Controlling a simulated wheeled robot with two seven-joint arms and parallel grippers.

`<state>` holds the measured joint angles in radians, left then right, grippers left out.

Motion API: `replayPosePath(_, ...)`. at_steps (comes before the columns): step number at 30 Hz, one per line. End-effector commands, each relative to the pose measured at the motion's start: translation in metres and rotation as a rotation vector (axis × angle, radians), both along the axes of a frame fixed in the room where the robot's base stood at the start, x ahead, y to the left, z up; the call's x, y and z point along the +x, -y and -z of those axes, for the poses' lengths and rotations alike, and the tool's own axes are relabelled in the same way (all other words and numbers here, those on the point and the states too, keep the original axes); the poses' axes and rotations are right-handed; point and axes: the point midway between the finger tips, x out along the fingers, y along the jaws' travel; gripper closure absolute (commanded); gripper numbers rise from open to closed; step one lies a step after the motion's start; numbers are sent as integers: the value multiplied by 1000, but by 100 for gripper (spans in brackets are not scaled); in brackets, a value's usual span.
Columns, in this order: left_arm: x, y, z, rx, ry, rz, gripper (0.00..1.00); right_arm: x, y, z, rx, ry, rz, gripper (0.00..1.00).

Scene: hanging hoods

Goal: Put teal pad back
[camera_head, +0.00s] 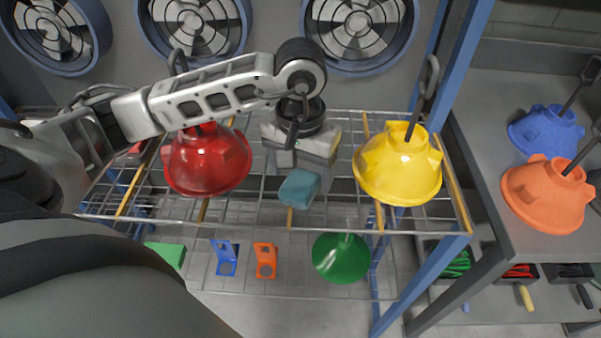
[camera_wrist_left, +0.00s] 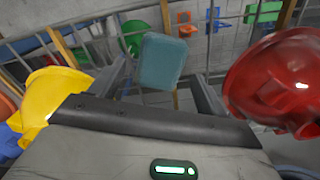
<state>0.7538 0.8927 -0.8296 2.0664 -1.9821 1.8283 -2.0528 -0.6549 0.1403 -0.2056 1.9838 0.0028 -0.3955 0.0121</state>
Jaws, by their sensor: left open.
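The teal pad (camera_head: 299,188) is a small rounded block at the middle of the wire rack, between the red hood and the yellow hood. My left gripper (camera_head: 304,160) is above it, pointing down, with its jaws open. In the left wrist view the teal pad (camera_wrist_left: 162,61) shows between and beyond the two spread fingers (camera_wrist_left: 160,88), with visible room at the sides. I cannot tell what the pad rests on. My right gripper is not in view.
The red hood (camera_head: 207,160) hangs close on the left and the yellow hood (camera_head: 398,168) on the right. A green hood (camera_head: 341,258) and blue and orange brackets (camera_head: 265,261) are lower down. Blue and orange hoods (camera_head: 546,195) are at the grey bench (camera_head: 490,150).

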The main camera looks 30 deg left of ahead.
Motion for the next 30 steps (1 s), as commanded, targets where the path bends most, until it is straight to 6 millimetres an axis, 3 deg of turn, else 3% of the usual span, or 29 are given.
replayPosePath(1,1,0,-18,2,5,0,24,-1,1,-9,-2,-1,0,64)
replayPosePath(3,1,0,-34,1,5,-1,24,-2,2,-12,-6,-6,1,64)
replayPosePath(7,1,0,-57,0,7,0,24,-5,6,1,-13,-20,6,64)
replayPosePath(12,1,0,-82,0,4,0,24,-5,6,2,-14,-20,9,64)
replayPosePath(18,0,0,-94,0,0,-1,24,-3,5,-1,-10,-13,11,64)
replayPosePath(30,0,0,-94,0,0,-1,24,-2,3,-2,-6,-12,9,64)
